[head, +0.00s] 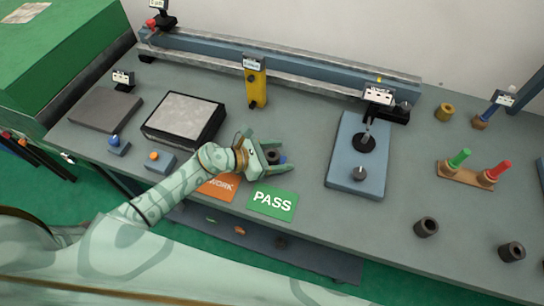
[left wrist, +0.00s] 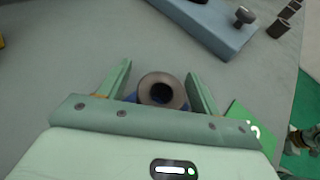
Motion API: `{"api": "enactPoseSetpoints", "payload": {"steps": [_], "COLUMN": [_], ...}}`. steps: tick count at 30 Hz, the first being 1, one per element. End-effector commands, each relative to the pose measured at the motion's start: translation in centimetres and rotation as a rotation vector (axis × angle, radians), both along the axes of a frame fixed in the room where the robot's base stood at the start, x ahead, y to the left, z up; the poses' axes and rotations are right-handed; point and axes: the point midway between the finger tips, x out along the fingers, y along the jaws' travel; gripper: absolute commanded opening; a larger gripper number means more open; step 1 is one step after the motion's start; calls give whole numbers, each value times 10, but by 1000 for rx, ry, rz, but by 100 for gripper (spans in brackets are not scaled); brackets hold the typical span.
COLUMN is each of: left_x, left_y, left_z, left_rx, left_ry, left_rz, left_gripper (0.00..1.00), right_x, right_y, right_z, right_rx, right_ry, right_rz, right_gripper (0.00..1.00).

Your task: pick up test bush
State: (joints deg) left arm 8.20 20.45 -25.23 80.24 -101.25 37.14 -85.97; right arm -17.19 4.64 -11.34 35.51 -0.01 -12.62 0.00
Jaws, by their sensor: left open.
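A dark grey hollow bush (head: 272,155), which I take for the test bush, stands between the fingers of my left gripper (head: 284,155). In the left wrist view the bush (left wrist: 162,88) shows its round open bore between both fingers of the gripper (left wrist: 158,68). The fingers are open, one on each side, with a gap visible beside the bush. Something blue shows at its base, mostly hidden. Two similar dark bushes (head: 426,228) (head: 512,251) stand at the right front of the bench.
An orange WORK mat (head: 217,187) and a green PASS mat (head: 272,202) lie just in front of the gripper. A blue-grey plate with a spindle (head: 358,150) stands to the right. A yellow post (head: 256,85) stands behind. Bench between plate and front bushes is clear.

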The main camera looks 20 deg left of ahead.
Motion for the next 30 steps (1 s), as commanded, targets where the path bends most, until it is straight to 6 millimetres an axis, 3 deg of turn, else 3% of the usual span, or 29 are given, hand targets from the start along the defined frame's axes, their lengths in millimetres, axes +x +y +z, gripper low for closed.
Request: {"api": "enactPoseSetpoints", "payload": {"steps": [3,9,10,22,26,30], "left_x": [0,0,0,0,0,-18], "left_y": [0,1,1,1,1,-16], "left_z": [0,0,0,12,35,70], "left_rx": [0,1,0,2,3,0], "left_ry": [0,-1,0,-4,-7,-6], "left_rz": [0,0,0,-1,-2,-4], "left_gripper": [64,8,6,6,6,6], "right_x": [0,1,1,1,3,7], "right_y": [0,0,0,1,1,1], "right_z": [0,0,0,6,16,43], "right_rx": [0,0,0,1,1,2], "right_ry": [-1,-1,-1,-4,-7,-15], "right_rz": [0,1,1,2,3,3], "right_gripper": [46,46,46,46,46,46]}}
